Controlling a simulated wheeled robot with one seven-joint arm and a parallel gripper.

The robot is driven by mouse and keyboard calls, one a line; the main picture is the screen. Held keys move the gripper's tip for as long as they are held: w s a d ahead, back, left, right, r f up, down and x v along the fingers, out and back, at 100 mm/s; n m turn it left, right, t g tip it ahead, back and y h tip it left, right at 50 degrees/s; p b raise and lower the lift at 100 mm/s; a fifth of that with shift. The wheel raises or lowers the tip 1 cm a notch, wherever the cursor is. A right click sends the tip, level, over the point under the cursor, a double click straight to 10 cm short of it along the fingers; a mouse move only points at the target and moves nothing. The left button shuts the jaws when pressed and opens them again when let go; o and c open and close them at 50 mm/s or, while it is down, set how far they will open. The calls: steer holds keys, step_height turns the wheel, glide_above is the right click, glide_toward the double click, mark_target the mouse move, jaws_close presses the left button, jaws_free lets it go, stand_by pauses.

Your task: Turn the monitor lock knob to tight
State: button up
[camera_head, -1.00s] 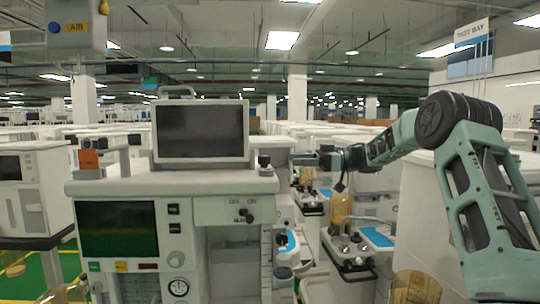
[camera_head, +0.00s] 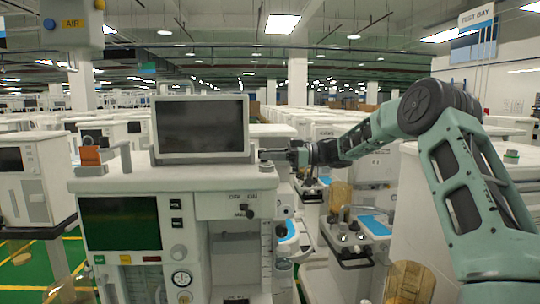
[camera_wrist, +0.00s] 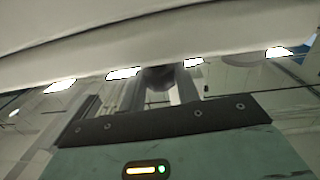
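The monitor (camera_head: 202,127) stands upright on top of the white anaesthesia cart, its dark screen facing me. A small dark knob (camera_head: 266,167) sits on the cart top just right of the monitor. I take it to be the lock knob, and it is partly covered. My gripper (camera_head: 272,155) reaches in from the right and is level with the knob, at or against it. In the wrist view a dark rounded piece (camera_wrist: 158,78) shows between the two fingers. Whether they press on it is unclear. No tight marking is readable.
A pale panel (camera_wrist: 120,35) fills the top of the wrist view, close above the fingers. An orange tag (camera_head: 90,156) stands left of the monitor. A cart with an amber canister (camera_head: 341,197) stands below my arm at right. Green floor shows at lower left.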

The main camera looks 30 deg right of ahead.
steer(key=shift+c, duration=1.3)
steer(key=shift+s+a+f+m+t+h+b, duration=0.1)
steer(key=shift+m+t+h+b, duration=0.2)
steer(key=shift+t+b, duration=0.2)
steer(key=shift+s+a+f+m+t+h+b, duration=0.1)
steer(key=shift+m+t+h+b, duration=0.2)
steer(key=shift+t+b, duration=0.2)
steer(key=m+t+h+b, duration=0.2)
steer(key=t, duration=0.1)
steer(key=shift+s, duration=0.1)
steer(key=shift+r+m+t+h+b, duration=0.2)
steer(key=shift+m+t+h+b, duration=0.25)
steer(key=shift+m+h, duration=0.25)
steer(key=o, duration=1)
steer(key=shift+p, duration=0.3)
